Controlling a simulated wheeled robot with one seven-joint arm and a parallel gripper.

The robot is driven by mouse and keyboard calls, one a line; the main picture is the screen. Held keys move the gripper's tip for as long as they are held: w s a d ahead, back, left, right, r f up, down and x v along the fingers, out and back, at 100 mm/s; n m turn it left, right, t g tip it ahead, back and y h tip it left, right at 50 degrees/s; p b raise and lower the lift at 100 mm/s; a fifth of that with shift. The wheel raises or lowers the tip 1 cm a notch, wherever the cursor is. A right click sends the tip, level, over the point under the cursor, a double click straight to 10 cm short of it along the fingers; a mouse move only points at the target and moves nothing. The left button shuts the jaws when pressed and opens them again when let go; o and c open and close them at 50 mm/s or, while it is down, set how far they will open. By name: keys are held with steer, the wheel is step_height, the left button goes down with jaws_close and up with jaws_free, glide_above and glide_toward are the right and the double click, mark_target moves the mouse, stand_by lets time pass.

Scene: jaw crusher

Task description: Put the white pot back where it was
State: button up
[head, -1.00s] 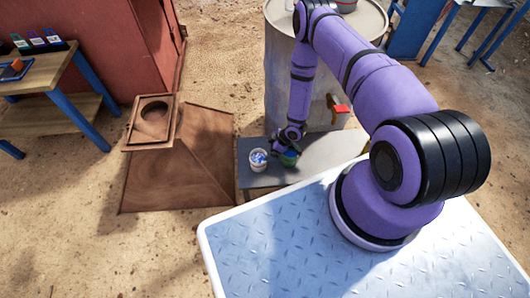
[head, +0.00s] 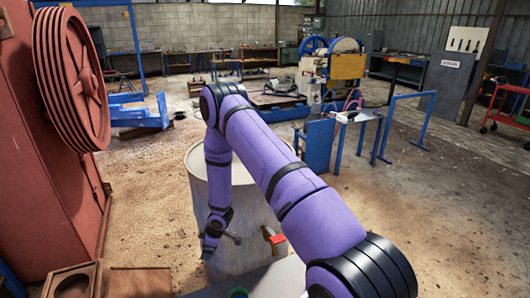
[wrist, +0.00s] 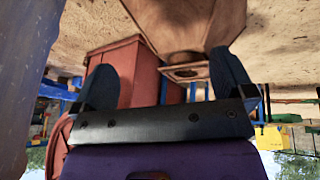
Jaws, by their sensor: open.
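The white pot shows in neither view now. My gripper (head: 221,247) is in the head view in front of the pale metal drum (head: 200,185), above the bench. Its fingers are apart, with nothing seen between them. The wrist view also shows my gripper (wrist: 165,78) with two dark fingers spread wide and empty. A small green thing (head: 238,293) on the bench is cut by the bottom edge of the head view, below my gripper.
The drum stands close behind my gripper, with a red-handled tap (head: 276,240) at its front. A red machine with a grooved wheel (head: 75,80) is at left. A brown hopper with a square-flanged opening (head: 75,284) is at lower left. A blue-legged table (head: 355,117) stands farther back.

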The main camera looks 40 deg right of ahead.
step_height(320, 180, up, 31)
steer(key=d+m+t+h, duration=0.1)
steer(key=d+m+h, duration=0.1)
steer(key=m+h, duration=0.15)
steer(key=s+r+m, duration=0.2)
steer(key=s+r, duration=0.3)
steer(key=r, duration=0.3)
steer(key=s+r+m, duration=0.1)
steer(key=s+r, duration=0.4)
steer(key=r, duration=0.4)
steer(key=s+a+r+m, duration=0.1)
steer(key=s+a+r, duration=0.1)
steer(key=s, duration=0.7)
steer(key=s+a+r+m, duration=0.1)
steer(key=s+r, duration=0.3)
steer(key=s, duration=0.5)
steer(key=s+a+r+m, duration=0.2)
steer(key=s+r, duration=0.2)
steer(key=s, duration=0.5)
steer(key=shift+a+y, duration=0.35)
steer(key=shift+y, duration=0.1)
steer(key=shift+d+r, duration=0.1)
